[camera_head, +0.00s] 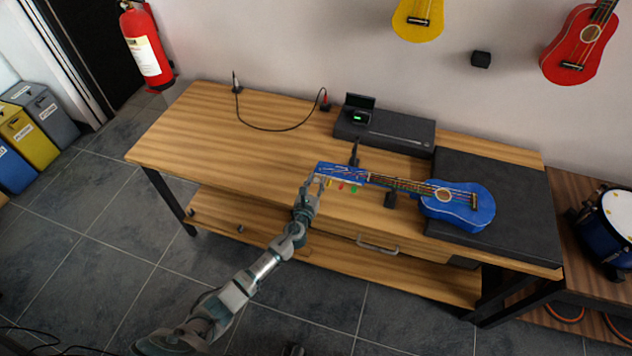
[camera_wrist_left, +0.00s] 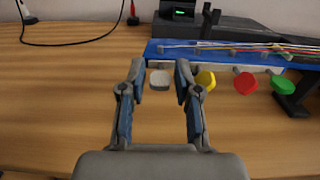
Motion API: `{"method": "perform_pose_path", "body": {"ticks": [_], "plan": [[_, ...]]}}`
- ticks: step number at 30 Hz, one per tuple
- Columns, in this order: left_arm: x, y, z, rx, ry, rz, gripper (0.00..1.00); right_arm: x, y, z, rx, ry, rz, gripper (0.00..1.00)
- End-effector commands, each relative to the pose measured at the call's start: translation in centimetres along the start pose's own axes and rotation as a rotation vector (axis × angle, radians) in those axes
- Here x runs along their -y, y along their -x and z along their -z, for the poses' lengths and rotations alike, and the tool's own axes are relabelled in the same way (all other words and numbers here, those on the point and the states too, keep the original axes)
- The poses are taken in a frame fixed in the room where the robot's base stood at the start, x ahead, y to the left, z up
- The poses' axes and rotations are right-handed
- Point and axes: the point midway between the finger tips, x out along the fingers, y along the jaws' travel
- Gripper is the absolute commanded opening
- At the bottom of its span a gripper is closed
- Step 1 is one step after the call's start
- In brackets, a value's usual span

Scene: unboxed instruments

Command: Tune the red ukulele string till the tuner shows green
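The blue ukulele (camera_head: 459,204) lies on the table, its headstock (camera_head: 327,169) to the left. The red peg also shows in the head view (camera_head: 341,187). My right gripper is not in view.
A black case (camera_head: 400,131) stands at the table's back. A dark stand (camera_head: 355,153) and a black support (camera_head: 390,199) sit by the neck. A dark mat (camera_head: 520,200) lies under the body. A cable (camera_head: 270,129) crosses the back left. The table's left is mostly clear.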

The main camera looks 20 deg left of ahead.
Motion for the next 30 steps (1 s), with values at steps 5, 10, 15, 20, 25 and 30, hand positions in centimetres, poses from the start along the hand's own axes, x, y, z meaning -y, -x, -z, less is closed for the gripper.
{"method": "perform_pose_path", "body": {"ticks": [5, 10, 15, 20, 25, 30], "plan": [[-0.1, -0.1, -0.1, 0.001, 0.001, 0.0, 0.32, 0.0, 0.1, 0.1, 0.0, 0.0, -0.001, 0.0], [-0.1, -0.1, -0.1, 0.001, 0.001, 0.0, 0.1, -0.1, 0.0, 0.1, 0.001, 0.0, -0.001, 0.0], [-0.1, -0.1, 0.0, 0.0, 0.001, 0.0, 0.0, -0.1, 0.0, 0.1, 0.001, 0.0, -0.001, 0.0], [-0.1, -0.1, 0.0, 0.0, 0.012, -0.001, 0.0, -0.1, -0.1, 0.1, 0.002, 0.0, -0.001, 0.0], [-0.1, -0.1, 0.1, 0.0, 0.063, -0.002, 0.0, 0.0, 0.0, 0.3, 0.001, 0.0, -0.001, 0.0], [-0.1, -0.1, 0.2, -0.001, 0.17, -0.002, 0.0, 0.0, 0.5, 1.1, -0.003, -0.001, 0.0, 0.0]]}}
